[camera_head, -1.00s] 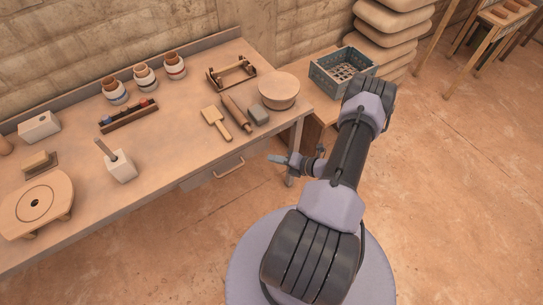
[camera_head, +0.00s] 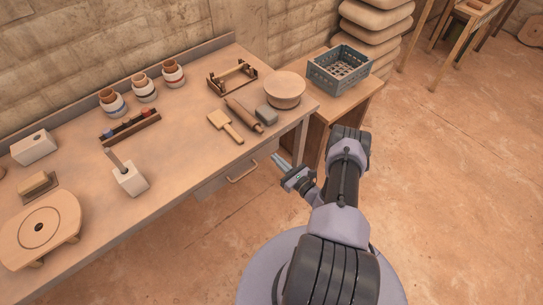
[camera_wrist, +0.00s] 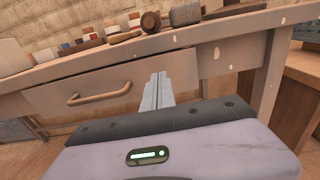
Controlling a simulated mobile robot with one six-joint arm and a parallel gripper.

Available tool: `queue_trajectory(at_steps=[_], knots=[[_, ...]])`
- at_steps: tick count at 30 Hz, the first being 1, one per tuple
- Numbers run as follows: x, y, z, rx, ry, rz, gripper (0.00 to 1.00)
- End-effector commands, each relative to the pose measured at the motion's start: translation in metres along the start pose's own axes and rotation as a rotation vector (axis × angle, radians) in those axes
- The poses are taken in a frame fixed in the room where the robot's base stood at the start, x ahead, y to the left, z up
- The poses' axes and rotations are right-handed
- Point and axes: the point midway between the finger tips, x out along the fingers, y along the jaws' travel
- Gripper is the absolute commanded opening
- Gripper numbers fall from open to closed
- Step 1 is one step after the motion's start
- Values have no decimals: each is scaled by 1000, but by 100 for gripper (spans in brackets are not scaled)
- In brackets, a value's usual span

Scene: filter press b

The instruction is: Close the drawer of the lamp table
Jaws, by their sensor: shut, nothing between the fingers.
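A long table (camera_head: 75,180) holds a drawer (camera_head: 216,183) under its front edge, with a curved handle (camera_head: 242,172). The wrist view shows the drawer front (camera_wrist: 60,96) and handle (camera_wrist: 99,94) close ahead, to the left of my fingers. The drawer front sits under the tabletop edge; I cannot tell how far out it stands. My gripper (camera_head: 281,160) is shut and empty, to the right of the handle and near the right table leg. Its fingers (camera_wrist: 157,80) overlap the drawer front's right part in the wrist view; contact cannot be told. No lamp is visible.
A small wooden table (camera_head: 360,97) with a blue-grey crate (camera_head: 340,70) stands beyond the long table's right end. The right table leg (camera_wrist: 268,85) is close to my fingers. The floor to the right is open.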

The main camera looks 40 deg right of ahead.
Motion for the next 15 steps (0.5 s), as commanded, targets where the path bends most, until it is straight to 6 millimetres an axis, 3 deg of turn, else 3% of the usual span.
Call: queue_trajectory(at_steps=[6, 15], knots=[[31, 1, -2, -1, 0, 2, 0], [38, 0, 0, 1, 1, 0, 0]])
